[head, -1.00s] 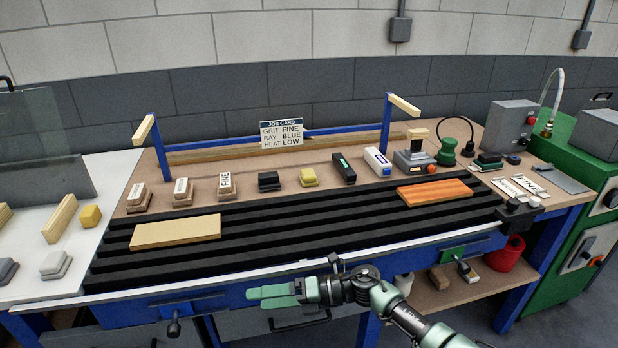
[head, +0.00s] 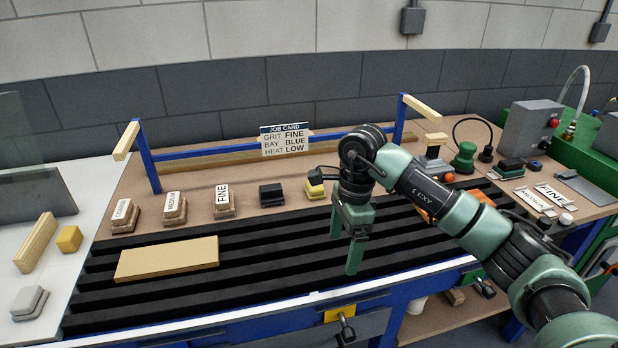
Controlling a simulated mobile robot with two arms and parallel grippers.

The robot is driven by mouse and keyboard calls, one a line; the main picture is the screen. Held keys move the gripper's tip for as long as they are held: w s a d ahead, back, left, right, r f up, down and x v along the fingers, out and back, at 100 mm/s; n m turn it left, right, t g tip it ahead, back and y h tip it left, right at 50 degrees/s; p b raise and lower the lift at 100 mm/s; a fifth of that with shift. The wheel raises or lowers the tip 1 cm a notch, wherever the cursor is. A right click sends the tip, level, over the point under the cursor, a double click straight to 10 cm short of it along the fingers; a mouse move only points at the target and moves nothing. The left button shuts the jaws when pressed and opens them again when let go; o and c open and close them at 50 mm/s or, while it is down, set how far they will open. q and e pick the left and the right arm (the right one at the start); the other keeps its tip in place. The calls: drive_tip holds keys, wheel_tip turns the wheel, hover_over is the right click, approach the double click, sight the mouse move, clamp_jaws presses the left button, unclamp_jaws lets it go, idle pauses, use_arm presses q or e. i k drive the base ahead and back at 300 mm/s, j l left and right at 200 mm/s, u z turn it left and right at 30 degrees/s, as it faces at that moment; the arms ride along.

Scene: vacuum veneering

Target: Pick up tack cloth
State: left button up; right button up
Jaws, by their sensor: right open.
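A small yellow pad (head: 315,188), which looks like the tack cloth, lies on the brown bench top behind the black slatted bed. It sits just right of a black block, and its right side is close to my wrist in the picture. My right gripper (head: 345,243) points down over the slatted bed, in front of the pad and to its right. Its two fingers are apart with nothing between them. My left gripper is not in view.
Sanding blocks, one marked FINE (head: 223,198), and a black block (head: 271,194) stand left of the pad. A pale board (head: 167,258) lies on the slatted bed (head: 275,270). A job card (head: 286,140) stands behind. My right arm partly hides an orange board (head: 424,208).

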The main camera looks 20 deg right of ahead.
sight(318, 192)
drive_tip(key=i+l, duration=0.1)
drive_tip(key=i, duration=0.95)
